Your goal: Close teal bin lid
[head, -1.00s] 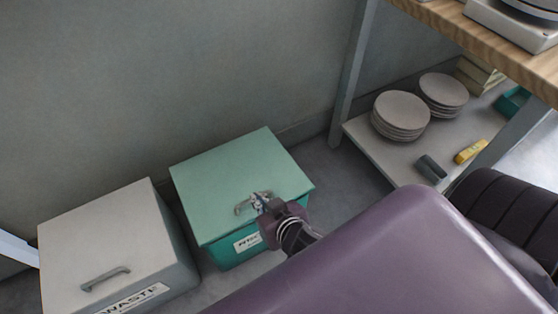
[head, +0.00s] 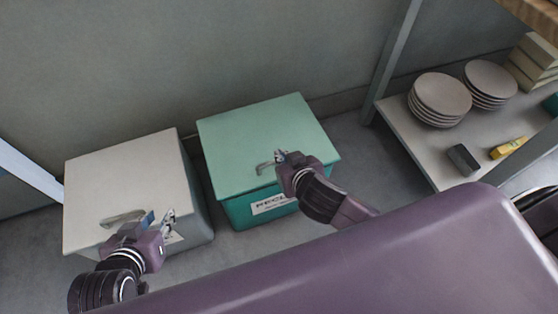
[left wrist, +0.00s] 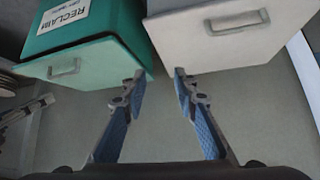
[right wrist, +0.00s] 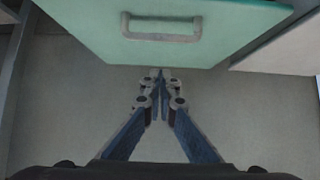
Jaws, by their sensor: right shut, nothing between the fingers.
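The teal bin (head: 243,213) stands on the floor by the wall, with its pale teal lid (head: 255,135) lying flat over its top. The lid also shows in the right wrist view (right wrist: 100,35), with its handle (right wrist: 161,29). My right gripper (head: 281,155) is at the lid's front edge, close to the handle (head: 265,167); its fingertips (right wrist: 161,73) are together and empty, just beyond the lid's edge in the right wrist view. Whether they touch it I cannot tell. My left gripper (head: 160,218) is in front of the grey bin; its fingers (left wrist: 160,74) are spread and empty.
A closed grey bin (head: 125,180) stands left of the teal bin with a narrow gap. A low shelf (head: 430,160) at right holds stacked plates (head: 440,98), a yellow item (head: 508,147) and a dark block (head: 463,160). Floor between teal bin and shelf is clear.

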